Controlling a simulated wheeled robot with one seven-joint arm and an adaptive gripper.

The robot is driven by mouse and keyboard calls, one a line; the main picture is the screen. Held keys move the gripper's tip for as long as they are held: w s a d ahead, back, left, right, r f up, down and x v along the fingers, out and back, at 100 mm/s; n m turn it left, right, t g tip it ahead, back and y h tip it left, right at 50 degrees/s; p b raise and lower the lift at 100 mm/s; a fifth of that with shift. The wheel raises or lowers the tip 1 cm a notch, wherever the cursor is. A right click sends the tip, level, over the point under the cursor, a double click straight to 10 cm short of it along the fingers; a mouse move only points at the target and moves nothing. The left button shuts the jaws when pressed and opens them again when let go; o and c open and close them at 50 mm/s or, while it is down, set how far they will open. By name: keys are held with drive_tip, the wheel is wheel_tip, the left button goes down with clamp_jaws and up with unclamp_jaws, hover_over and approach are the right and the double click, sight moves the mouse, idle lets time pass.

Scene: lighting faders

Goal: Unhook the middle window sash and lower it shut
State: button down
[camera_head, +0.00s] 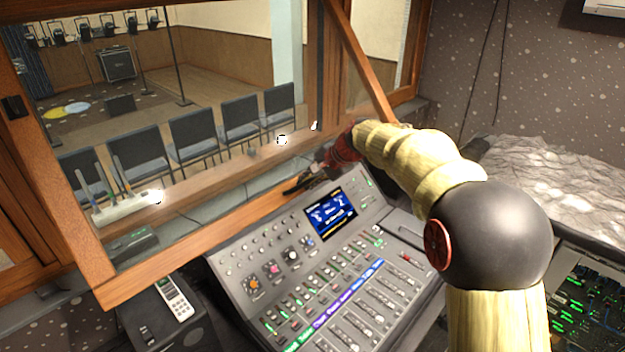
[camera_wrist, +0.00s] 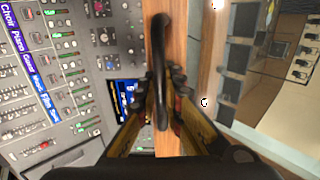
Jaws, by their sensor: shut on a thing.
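The middle window sash (camera_head: 205,243) is a wooden frame that stands tilted out into the room, its bottom rail above the back of the mixing desk. The rail also shows in the wrist view (camera_wrist: 182,38). A black curved handle (camera_wrist: 161,28) is on this rail. My gripper (camera_head: 314,176) is at the rail's right part, partly hidden by my arm in the head view. In the wrist view my gripper (camera_wrist: 163,84) has its fingers closed around the handle, one on each side. I cannot make out a hook holding the sash.
The mixing desk (camera_head: 290,260) with its lit screen (camera_head: 331,214) lies close below the rail. A power strip (camera_head: 128,207) lies behind the sash. Chairs (camera_head: 193,134) stand beyond the window.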

drive_tip(key=shift+w+r+x, duration=0.1)
drive_tip(key=shift+x, duration=1.5)
drive_tip(key=shift+w+r+x, duration=0.1)
drive_tip(key=shift+x, duration=1.5)
drive_tip(key=shift+a, duration=0.15)
drive_tip(key=c, duration=1.6)
unclamp_jaws()
drive_tip(key=shift+r, duration=0.25)
drive_tip(key=shift+c, duration=0.2)
